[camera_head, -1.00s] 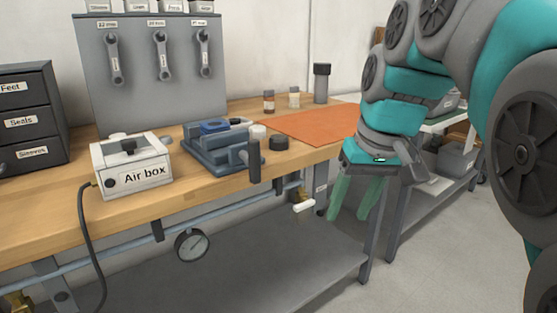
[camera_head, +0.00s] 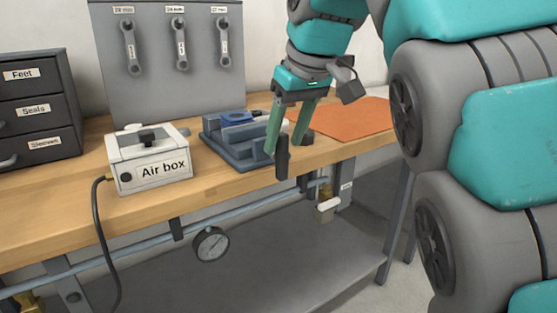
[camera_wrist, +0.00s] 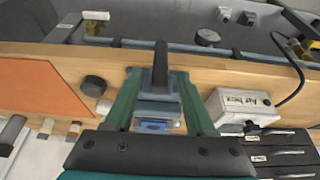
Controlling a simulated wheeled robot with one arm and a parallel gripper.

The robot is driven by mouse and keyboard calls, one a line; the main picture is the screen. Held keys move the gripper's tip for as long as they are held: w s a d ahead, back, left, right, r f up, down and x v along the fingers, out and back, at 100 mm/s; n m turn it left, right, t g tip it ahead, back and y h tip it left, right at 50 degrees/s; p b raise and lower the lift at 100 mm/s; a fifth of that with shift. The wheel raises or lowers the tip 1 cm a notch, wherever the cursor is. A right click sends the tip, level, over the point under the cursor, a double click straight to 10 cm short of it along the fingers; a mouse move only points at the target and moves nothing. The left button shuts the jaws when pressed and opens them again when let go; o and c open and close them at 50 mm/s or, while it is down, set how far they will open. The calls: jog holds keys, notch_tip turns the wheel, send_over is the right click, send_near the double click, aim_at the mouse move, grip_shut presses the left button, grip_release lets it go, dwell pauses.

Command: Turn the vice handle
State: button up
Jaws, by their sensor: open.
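The blue-grey vice (camera_head: 226,143) stands on the wooden bench near its front edge, and it also shows in the wrist view (camera_wrist: 157,108). Its dark upright handle (camera_head: 282,163) is at the vice's front right end, reaching below the bench top's edge. In the wrist view the handle (camera_wrist: 160,62) lies between and just beyond my fingertips. My gripper (camera_head: 283,150) is open, pointing down at the handle. Its green fingers, seen in the wrist view (camera_wrist: 157,76), stand on either side of the vice's handle end with gaps. I cannot tell whether either finger touches it.
The white air box (camera_head: 150,168) with a black hose stands left of the vice. An orange mat (camera_head: 350,120) lies to the right. A black cap (camera_wrist: 93,86) sits near the mat. A gauge (camera_head: 211,244) hangs below the bench front. Wrenches (camera_head: 181,48) hang on the back panel.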

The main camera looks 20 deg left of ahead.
aim_at(279, 158)
jog(key=shift+x, duration=2.8)
grip_shut()
